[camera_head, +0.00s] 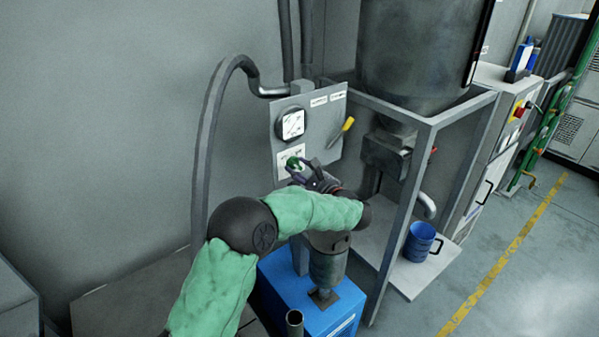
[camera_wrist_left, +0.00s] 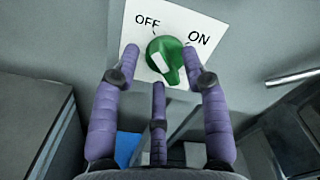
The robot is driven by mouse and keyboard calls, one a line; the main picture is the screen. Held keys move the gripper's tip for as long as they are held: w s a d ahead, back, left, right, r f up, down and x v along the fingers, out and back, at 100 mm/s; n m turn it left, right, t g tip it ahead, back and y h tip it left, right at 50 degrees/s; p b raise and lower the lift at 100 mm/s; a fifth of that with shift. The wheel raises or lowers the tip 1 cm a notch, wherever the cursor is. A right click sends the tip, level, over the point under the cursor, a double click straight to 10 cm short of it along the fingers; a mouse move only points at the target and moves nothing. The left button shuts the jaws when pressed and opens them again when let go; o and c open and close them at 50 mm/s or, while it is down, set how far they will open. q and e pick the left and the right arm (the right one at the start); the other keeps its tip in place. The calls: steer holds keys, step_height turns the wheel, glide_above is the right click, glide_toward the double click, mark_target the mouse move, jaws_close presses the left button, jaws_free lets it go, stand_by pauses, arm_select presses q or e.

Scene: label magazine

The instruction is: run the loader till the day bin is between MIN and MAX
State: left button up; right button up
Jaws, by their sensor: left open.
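A green rotary knob (camera_head: 293,162) sits on a white plate on the grey control panel (camera_head: 325,108). In the left wrist view the knob (camera_wrist_left: 166,58) sits between printed OFF and ON; I cannot tell surely which it points to. My left gripper (camera_head: 308,170) is open at the knob. Its purple fingers (camera_wrist_left: 162,62) stand on either side of the knob; contact is unclear. The day bin appears to be the large grey cylinder (camera_head: 415,50) in a frame, with a dark sight strip (camera_head: 478,42) at its right. MIN, MAX and the level are not readable. My right gripper is out of view.
A blue box-like unit (camera_head: 345,318) stands below my arm. A blue mug (camera_head: 419,240) stands on the frame's lower shelf. Floor at the right is clear.

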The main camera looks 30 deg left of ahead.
arm_select(q)
jaws_close()
